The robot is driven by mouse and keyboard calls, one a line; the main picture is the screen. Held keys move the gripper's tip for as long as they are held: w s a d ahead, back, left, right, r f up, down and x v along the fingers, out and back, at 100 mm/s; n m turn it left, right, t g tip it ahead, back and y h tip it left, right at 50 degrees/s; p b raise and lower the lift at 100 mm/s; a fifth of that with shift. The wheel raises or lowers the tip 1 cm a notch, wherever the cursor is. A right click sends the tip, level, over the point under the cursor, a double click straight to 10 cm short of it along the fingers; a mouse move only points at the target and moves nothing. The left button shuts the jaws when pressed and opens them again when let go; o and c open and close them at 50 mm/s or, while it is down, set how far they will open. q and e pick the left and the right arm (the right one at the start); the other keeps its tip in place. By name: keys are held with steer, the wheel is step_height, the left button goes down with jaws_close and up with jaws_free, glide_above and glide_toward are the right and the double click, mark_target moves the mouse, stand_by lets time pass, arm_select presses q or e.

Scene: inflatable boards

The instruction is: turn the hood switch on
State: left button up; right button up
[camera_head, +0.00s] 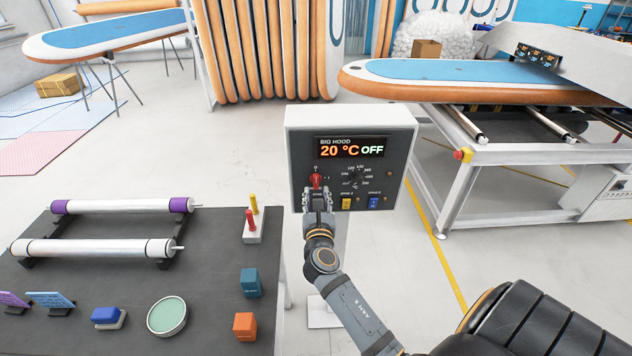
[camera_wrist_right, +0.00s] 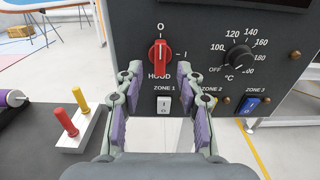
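The hood switch is a red rotary knob (camera_head: 316,182) on the front of a white control box (camera_head: 350,115) with a dark panel. In the right wrist view the red knob (camera_wrist_right: 159,57) stands upright, in line with the O mark above it; the I mark is to its right. The display (camera_head: 351,147) reads BIG HOOD, 20 °C, OFF. My right gripper (camera_head: 318,196) is just in front of the panel. In the wrist view its fingers (camera_wrist_right: 164,78) are open, one on each side of the knob's lower part, with gaps visible. My left gripper is not in view.
A temperature dial (camera_wrist_right: 239,57) is right of the knob. A white zone 1 switch (camera_wrist_right: 164,105) sits below it, and a blue zone 3 switch (camera_wrist_right: 251,104) lower right. A dark table (camera_head: 210,275) with rollers and small items is at left.

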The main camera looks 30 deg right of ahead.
mark_target(316, 182)
steer(key=x, duration=0.5)
steer(key=shift+w+p, duration=0.2)
steer(key=shift+p, duration=0.15)
steer(key=shift+f, duration=0.1)
jaws_close()
